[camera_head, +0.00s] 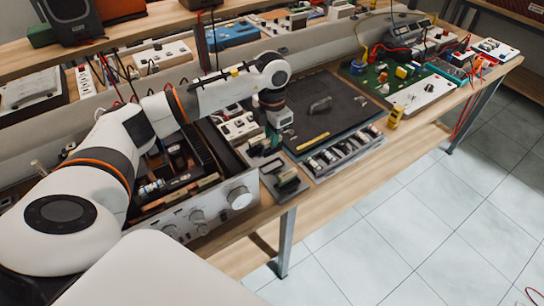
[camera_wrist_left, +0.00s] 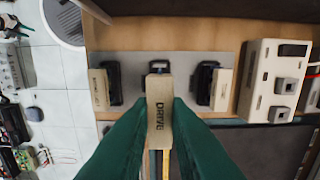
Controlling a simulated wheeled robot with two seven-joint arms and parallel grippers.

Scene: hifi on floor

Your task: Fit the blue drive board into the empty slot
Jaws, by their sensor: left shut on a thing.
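On the grey base (camera_wrist_left: 140,62), beige-edged boards stand in the dark left slot (camera_wrist_left: 112,84) and right slot (camera_wrist_left: 205,84). The dark middle slot (camera_wrist_left: 160,67) lies just beyond the held board's end and is partly covered; I cannot tell whether they touch. My right gripper is out of view.
An open amplifier with front knobs (camera_head: 210,208) stands left of the base. A white box (camera_head: 238,128) is behind it, also in the wrist view (camera_wrist_left: 274,82). The bench's front edge is close.

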